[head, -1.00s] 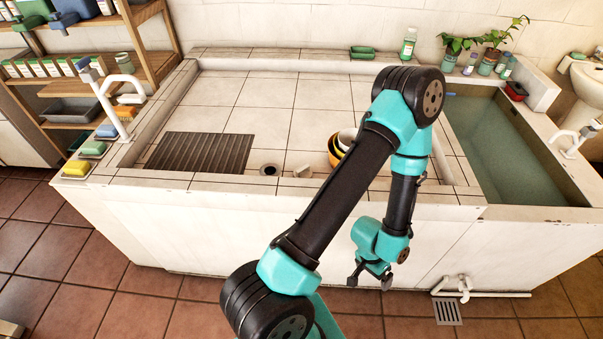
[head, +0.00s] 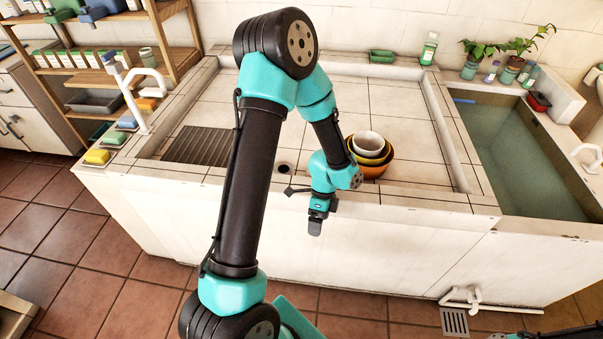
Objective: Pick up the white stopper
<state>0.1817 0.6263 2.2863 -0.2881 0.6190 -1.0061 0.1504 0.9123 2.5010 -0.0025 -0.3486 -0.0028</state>
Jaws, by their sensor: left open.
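The white stopper does not show now; my left arm's wrist covers the basin floor just right of the dark drain hole (head: 284,168). My left gripper (head: 302,208) is open and empty, in front of and above the basin's front rim (head: 400,201), with its fingers pointing down and left. The drain hole is partly seen just behind it.
Nested bowls, white, yellow and orange (head: 374,171), stand in the basin just right of my left wrist. A ribbed grey board (head: 200,145) lies at the left. A water-filled trough (head: 500,150) is at the right. The basin's middle floor is mostly clear.

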